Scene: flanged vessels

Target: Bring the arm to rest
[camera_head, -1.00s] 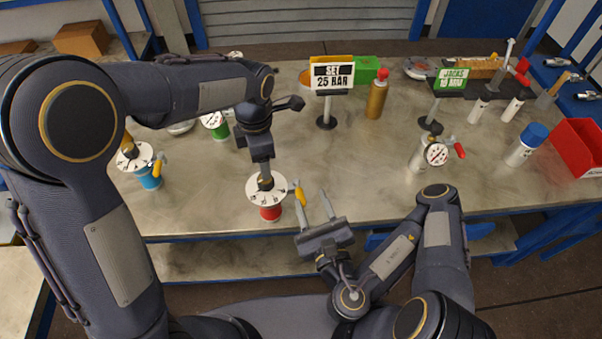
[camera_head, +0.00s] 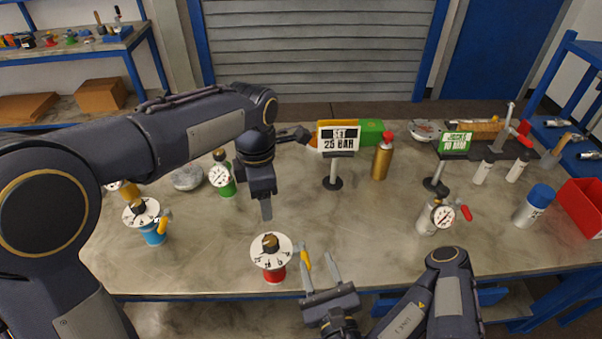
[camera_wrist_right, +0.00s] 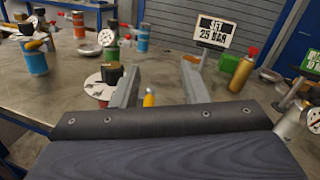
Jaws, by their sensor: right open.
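My left gripper (camera_head: 265,207) points down over the table, just behind the red vessel (camera_head: 271,274) and apart from its dark knob. Its fingers show edge-on, so its opening cannot be told. The red vessel has a white dial plate (camera_head: 272,251) and a yellow handle (camera_head: 304,259). My right gripper (camera_head: 320,270) is open and empty at the table's front edge, right of the red vessel. In the right wrist view its two fingers (camera_wrist_right: 157,85) stand well apart with nothing between them in their grip.
A blue vessel (camera_head: 154,236) and a green vessel (camera_head: 226,187) stand left. The "SET 25 BAR" sign (camera_head: 339,139), a gold bottle (camera_head: 381,163) and a gauged vessel (camera_head: 427,219) stand right of the left gripper. A red bin (camera_head: 582,205) is far right. The middle table (camera_head: 360,215) is clear.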

